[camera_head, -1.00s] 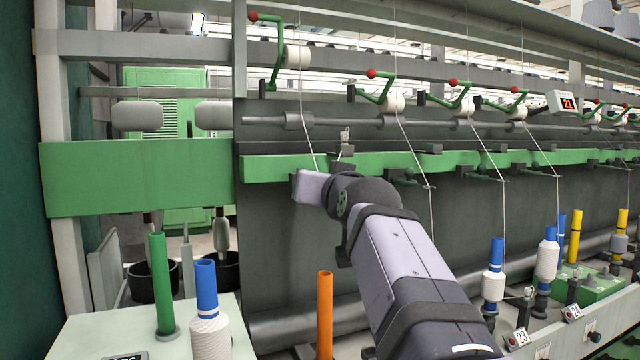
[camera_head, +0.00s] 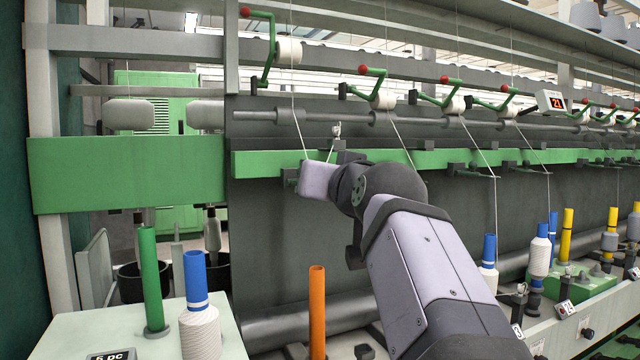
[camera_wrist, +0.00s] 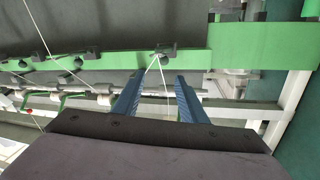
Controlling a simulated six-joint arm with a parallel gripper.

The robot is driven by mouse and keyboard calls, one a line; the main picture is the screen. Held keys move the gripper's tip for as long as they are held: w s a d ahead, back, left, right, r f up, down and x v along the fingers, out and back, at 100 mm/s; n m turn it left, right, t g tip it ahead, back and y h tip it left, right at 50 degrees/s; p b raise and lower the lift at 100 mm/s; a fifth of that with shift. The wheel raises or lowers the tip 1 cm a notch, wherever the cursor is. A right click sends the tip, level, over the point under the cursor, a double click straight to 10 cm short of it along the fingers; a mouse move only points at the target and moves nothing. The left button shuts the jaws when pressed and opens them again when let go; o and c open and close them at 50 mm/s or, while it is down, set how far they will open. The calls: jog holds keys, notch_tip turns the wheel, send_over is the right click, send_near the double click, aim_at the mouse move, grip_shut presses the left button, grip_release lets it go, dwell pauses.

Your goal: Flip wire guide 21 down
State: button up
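A small metal wire guide (camera_head: 337,130) stands up from a dark block on the green rail (camera_head: 440,160), just behind my gripper in the head view. I cannot read a number on it. The wrist view shows a dark block (camera_wrist: 165,50) on the rail, with pale thread (camera_wrist: 152,66) forming a narrow peak there. My gripper (camera_wrist: 156,76) is open, its two blue fingers apart below that block, with thread between them and nothing clasped. In the head view my gripper's body (camera_head: 318,180) is in front of the rail and the fingers are hidden.
Other guides (camera_head: 455,170) stick out from the rail to the right, with threads running down. Green levers with red knobs (camera_head: 363,70) line the frame above. Orange (camera_head: 317,310), green (camera_head: 150,280) and blue (camera_head: 195,280) tubes stand below.

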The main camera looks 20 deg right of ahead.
jog(key=shift+s+b, duration=0.5)
jog(key=shift+s, duration=0.85)
jog(key=a+f+n+g+y+p, duration=0.2)
jog(key=a+f+n+g+p, duration=0.15)
jog(key=f, duration=1.15)
jog(key=a+f+n+g+y+p, duration=0.1)
jog(key=a+f+n+g+p, duration=0.25)
jog(key=f, duration=1.15)
jog(key=s+a+f+m+g, duration=0.1)
jog(key=s+a+f+g, duration=0.3)
jog(key=s+f, duration=0.8)
jog(key=s+a+f+m+g, duration=0.15)
jog(key=s+f+g, duration=0.45)
jog(key=s+f, duration=0.6)
notch_tip(320, 180, up, 36)
jog(key=w+p, duration=0.2)
jog(key=p, duration=3.4)
jog(key=shift+w+d+f+p, duration=0.15)
jog(key=shift+f+p, duration=0.1)
jog(key=shift+p, duration=0.05)
jog(key=shift+f, duration=0.1)
